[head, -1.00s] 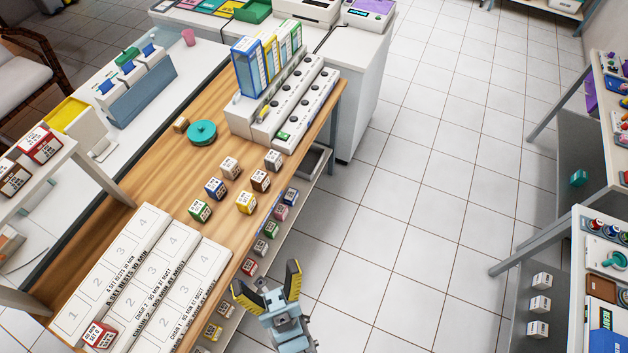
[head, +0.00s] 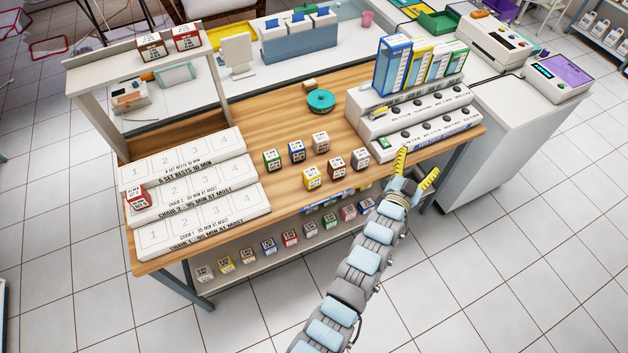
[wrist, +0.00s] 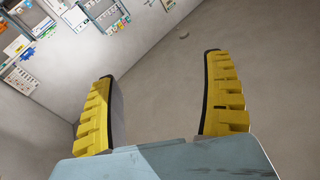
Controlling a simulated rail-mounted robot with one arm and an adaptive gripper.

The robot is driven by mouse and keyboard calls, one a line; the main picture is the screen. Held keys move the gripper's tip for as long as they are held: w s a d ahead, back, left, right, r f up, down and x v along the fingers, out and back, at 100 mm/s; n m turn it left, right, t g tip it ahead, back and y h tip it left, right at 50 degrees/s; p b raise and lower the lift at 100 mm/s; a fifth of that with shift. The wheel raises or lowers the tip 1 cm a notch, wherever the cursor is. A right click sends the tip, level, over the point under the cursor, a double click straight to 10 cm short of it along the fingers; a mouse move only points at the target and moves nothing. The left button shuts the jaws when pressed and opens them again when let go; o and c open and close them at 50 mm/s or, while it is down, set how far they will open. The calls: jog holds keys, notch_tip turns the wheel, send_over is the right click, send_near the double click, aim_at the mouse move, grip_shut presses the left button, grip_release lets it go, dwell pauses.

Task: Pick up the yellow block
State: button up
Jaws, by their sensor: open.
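The yellow block (head: 313,177) is a small cube with a white, printed face. It sits on the wooden tabletop near the front edge, in a group of blocks. Another yellow block (head: 226,264) stands in the row on the shelf below. My gripper (head: 416,170) is open and empty, up and to the right of the yellow block and apart from it, by the table's front right. In the wrist view my gripper (wrist: 165,95) has its two yellow fingers wide apart, with only bare grey surface between them.
Next to the yellow block are a brown block (head: 335,169), a blue block (head: 297,152) and a green block (head: 272,160). Stepped white racks (head: 205,210) stand left; a white unit with knobs (head: 425,125) stands right. A teal round object (head: 321,100) lies behind.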

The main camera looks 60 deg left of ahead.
jog(key=s+a+f+g+h+b, duration=0.1)
jog(key=a+f+g, duration=0.2)
jog(key=a, duration=0.4)
jog(key=s+a+f+g+h+b, duration=0.1)
jog(key=s+a+f+g, duration=0.15)
jog(key=a, duration=0.45)
jog(key=m+g+h+b, duration=0.3)
jog(key=g+h+b, duration=0.1)
jog(key=g+h, duration=0.35)
send_near(310, 173)
jog(key=shift+t+h, duration=0.25)
jog(key=shift+t, duration=0.15)
jog(key=shift+s+a+f+p+x, duration=0.1)
jog(key=shift+s+p+x, duration=0.1)
jog(key=shift+x, duration=1)
jog(key=shift+s+a+f+p+x, duration=0.1)
jog(key=shift+s+p+x, duration=0.1)
jog(key=shift+x, duration=1)
jog(key=shift+s+a+f+p+x, duration=0.1)
jog(key=shift+s+p+x, duration=0.05)
jog(key=shift+x, duration=2.3)
jog(key=shift+b+x, duration=0.95)
jog(key=shift+b, duration=0.05)
jog(key=shift+w+d+r, duration=0.1)
jog(key=shift+w, duration=0.1)
jog(key=c, duration=1.3)
